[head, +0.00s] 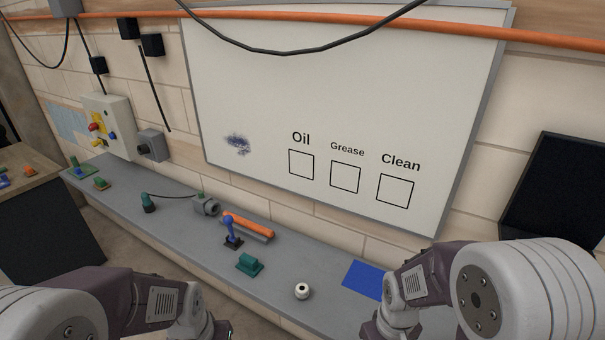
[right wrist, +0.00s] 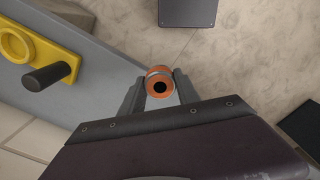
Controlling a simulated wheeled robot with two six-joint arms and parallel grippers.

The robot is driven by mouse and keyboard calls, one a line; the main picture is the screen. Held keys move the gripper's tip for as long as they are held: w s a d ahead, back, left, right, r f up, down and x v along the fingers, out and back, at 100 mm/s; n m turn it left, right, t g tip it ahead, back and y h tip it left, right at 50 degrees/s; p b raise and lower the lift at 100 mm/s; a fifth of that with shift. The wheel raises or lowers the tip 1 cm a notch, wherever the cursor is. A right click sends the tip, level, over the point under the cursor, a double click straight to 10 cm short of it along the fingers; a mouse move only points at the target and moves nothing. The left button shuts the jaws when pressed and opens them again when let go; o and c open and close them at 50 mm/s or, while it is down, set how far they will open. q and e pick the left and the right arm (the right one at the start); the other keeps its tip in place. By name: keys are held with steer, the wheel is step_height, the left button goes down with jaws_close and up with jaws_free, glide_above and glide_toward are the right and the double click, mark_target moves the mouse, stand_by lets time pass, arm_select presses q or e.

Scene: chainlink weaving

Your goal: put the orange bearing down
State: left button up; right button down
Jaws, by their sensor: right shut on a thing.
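The orange bearing (right wrist: 160,74), a short orange ring with a dark hole, sits between the fingertips of my right gripper (right wrist: 158,88) in the right wrist view. The gripper is shut on it. Below and beyond it is light, mottled floor, and the grey bench edge lies to the left. The bearing and the right gripper are out of sight in the head view, where only my right arm shows at the lower right. My left arm shows at the lower left, but its gripper is out of frame.
On the grey bench (head: 180,214) stand a white ring (head: 302,291), a teal block (head: 249,264), a blue-handled fixture (head: 230,231) and a blue mat (head: 365,280). A yellow plate (right wrist: 40,45) with a black peg (right wrist: 46,76) lies on the bench in the right wrist view.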

steer(key=w+f+m, duration=0.1)
steer(key=w+m, duration=0.1)
steer(key=w, duration=0.6)
steer(key=shift+w+f+m, duration=0.15)
steer(key=shift+w+m, duration=0.1)
steer(key=shift+m, duration=0.05)
arm_select(q)
steer(key=shift+w, duration=0.15)
arm_select(e)
steer(key=shift+w+d, duration=0.1)
steer(key=shift+w, duration=0.05)
